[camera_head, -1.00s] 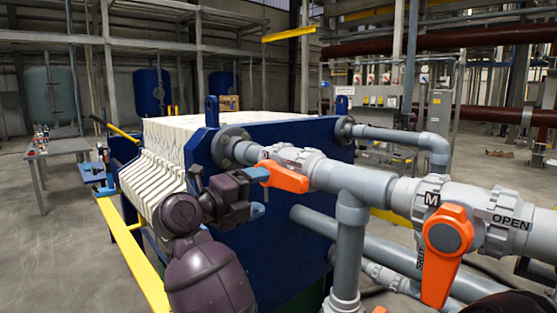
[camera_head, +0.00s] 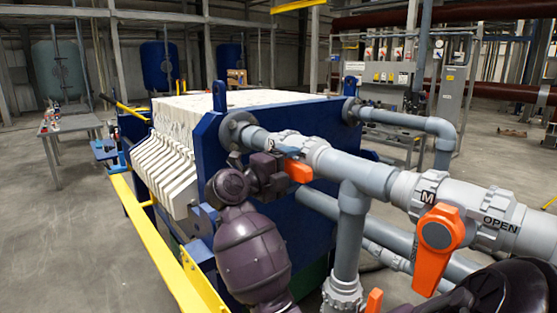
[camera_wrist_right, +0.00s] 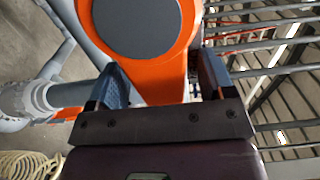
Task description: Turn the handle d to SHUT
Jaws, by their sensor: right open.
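An orange valve handle (camera_head: 299,171) sits on the rear grey valve (camera_head: 290,142) of the upper pipe. The small letter beside it is too small to read. My right gripper (camera_head: 288,165) is at this handle and covers part of it. In the right wrist view an orange handle (camera_wrist_right: 165,75) with a round grey hub lies between the open blue fingers of my right gripper (camera_wrist_right: 162,88). A narrow gap shows beside the finger on the right; contact on the left cannot be told. My left gripper is not in view.
A nearer valve marked M and OPEN has its own orange handle (camera_head: 438,245) to the right. Another orange handle (camera_head: 374,301) shows at the bottom edge. The blue press frame (camera_head: 270,110) and white plates (camera_head: 168,165) stand behind. A yellow rail (camera_head: 150,240) runs at left.

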